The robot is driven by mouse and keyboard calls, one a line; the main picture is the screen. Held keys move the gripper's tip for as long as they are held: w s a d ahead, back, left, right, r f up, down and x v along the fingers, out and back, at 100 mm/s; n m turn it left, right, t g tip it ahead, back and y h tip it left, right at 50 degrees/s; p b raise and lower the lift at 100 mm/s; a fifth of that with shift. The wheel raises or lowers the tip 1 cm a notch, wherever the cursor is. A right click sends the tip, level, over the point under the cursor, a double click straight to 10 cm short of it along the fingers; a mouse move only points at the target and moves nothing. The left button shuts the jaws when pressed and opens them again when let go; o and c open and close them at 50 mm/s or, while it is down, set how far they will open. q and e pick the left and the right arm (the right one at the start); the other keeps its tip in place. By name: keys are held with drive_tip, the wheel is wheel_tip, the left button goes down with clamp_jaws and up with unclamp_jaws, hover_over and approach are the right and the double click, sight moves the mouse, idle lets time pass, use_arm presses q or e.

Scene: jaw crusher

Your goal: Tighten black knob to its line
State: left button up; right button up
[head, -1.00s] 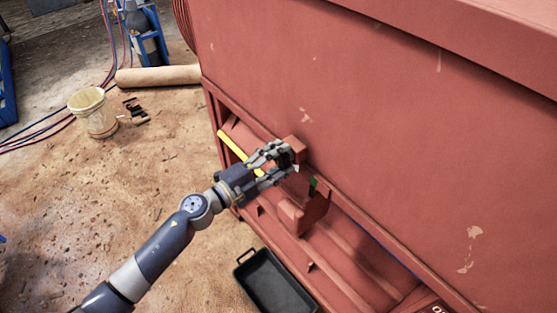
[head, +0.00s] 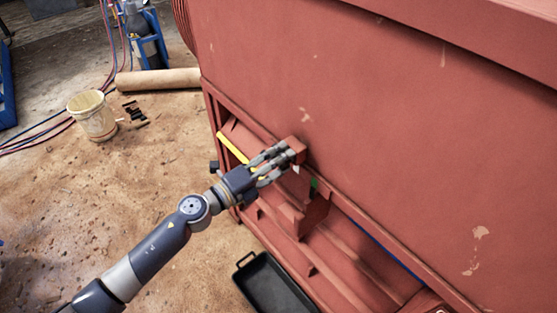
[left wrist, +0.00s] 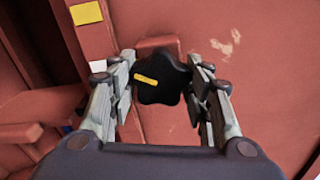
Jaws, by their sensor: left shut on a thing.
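The black knob (left wrist: 161,79) is a lobed star shape in the left wrist view, with a yellow mark (left wrist: 147,79) across its face, tilted down to the right. My left gripper (left wrist: 164,72) has its fingers on both sides of the knob and is shut on it. In the head view my left gripper (head: 285,158) reaches to a red block (head: 295,147) on the red machine, and its fingers hide the knob. A white patch (left wrist: 98,66) lies left of the knob in the left wrist view. My right gripper is not in view.
The red machine wall (head: 400,140) fills the right side. A yellow bar (head: 232,147) lies beside my gripper, and a red bracket (head: 302,217) sticks out below it. A black tray (head: 276,286) is on the ground. A bucket (head: 92,115) stands at left.

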use_arm(q)
drive_tip(key=o, duration=1.1)
drive_tip(key=shift+c, duration=0.2)
drive_tip(key=v, duration=1.2)
